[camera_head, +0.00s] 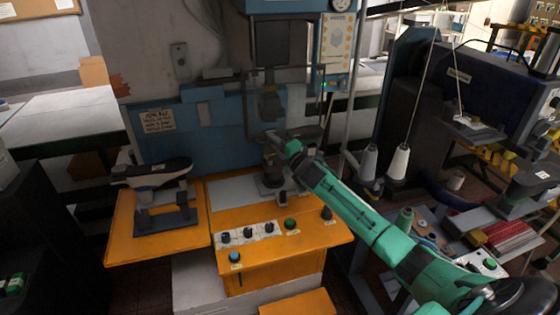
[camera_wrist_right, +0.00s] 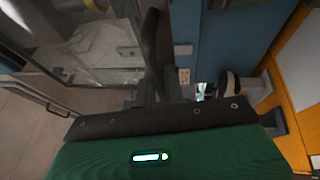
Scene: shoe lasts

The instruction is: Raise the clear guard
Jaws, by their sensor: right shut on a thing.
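The clear guard (camera_head: 292,90) is a see-through panel in a thin grey frame at the front of the press, above the orange table. Its glassy pane and metal frame also fill the upper left of the right wrist view (camera_wrist_right: 100,48). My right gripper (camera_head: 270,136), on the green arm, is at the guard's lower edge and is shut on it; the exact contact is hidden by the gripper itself. In the wrist view the dark fingers (camera_wrist_right: 160,88) are close together. My left gripper is not in view.
The orange table (camera_head: 270,262) carries knobs and buttons at its front. A shoe on a grey stand (camera_head: 160,190) stands to the left. Thread cones (camera_head: 398,162) and a dark machine (camera_head: 465,90) crowd the right side.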

